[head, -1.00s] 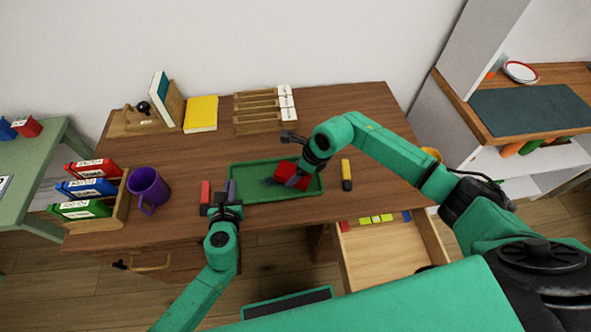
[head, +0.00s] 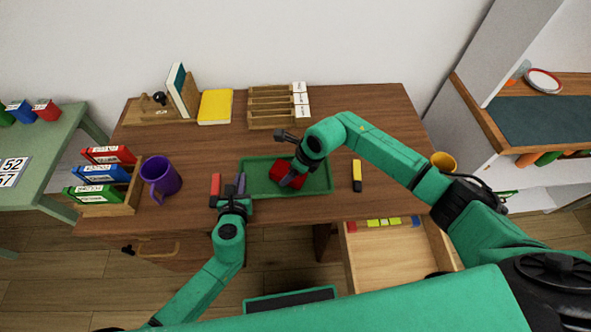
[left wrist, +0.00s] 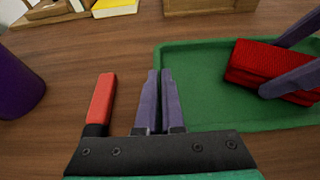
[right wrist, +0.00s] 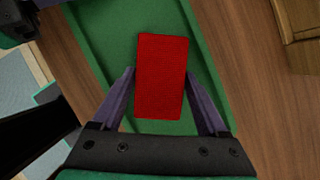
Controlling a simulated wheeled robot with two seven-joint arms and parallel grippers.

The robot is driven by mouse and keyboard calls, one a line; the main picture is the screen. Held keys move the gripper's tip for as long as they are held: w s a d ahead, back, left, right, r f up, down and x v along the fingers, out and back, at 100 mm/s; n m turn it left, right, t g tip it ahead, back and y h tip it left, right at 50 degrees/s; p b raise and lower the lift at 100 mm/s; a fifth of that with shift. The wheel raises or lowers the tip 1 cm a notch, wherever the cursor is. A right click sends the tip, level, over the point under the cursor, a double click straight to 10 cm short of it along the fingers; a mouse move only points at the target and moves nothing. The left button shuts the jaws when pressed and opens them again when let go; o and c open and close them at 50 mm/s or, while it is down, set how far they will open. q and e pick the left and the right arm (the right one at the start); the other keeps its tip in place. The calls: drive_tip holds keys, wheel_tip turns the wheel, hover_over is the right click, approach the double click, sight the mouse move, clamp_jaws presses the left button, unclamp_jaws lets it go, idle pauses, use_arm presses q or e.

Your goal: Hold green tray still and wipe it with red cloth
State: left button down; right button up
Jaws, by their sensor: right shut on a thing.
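The green tray (head: 318,185) lies flat on the brown desk near its front edge; its left part also shows in the left wrist view (left wrist: 200,100). The red cloth (head: 284,168) is a folded block over the tray's middle, and it fills the space between my right fingers in the right wrist view (right wrist: 161,78). My right gripper (head: 292,180) is shut on it. My left gripper (left wrist: 160,78) is at the tray's left rim, its fingers close together with a narrow gap. Whether they clamp the rim is unclear.
A red marker (head: 215,185) lies just left of my left gripper, with a purple mug (head: 162,180) beyond. A yellow marker (head: 356,172) lies right of the tray. An open drawer (head: 385,255) juts out below the desk. A yellow book (head: 215,106) and wooden rack (head: 270,112) stand behind.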

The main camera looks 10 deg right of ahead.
sight(276, 173)
drive_tip(key=shift+w+a+f, duration=0.15)
drive_tip(key=shift+a, duration=1.85)
drive_tip(key=shift+s+d, duration=0.2)
drive_tip(key=shift+d, duration=1.95)
drive_tip(key=shift+s+d, duration=0.2)
drive_tip(key=shift+d, duration=1.9)
drive_tip(key=shift+w+a, duration=0.15)
drive_tip(key=shift+a, duration=1.15)
drive_tip(key=shift+w+a, duration=0.1)
drive_tip(key=shift+a, duration=1.15)
drive_tip(key=shift+a+f, duration=0.1)
drive_tip(key=shift+a, duration=1.6)
drive_tip(key=shift+d, duration=1)
drive_tip(key=shift+s+d+r, duration=0.1)
drive_tip(key=shift+s+d, duration=0.05)
drive_tip(key=shift+d, duration=1.5)
drive_tip(key=shift+s+d+r, duration=0.1)
drive_tip(key=shift+d, duration=1.5)
drive_tip(key=shift+w+a+f, duration=0.1)
drive_tip(key=shift+a, duration=1.05)
drive_tip(key=shift+w+a, duration=0.1)
drive_tip(key=shift+a, duration=1)
drive_tip(key=shift+w+a, duration=0.2)
drive_tip(key=shift+a, duration=1.85)
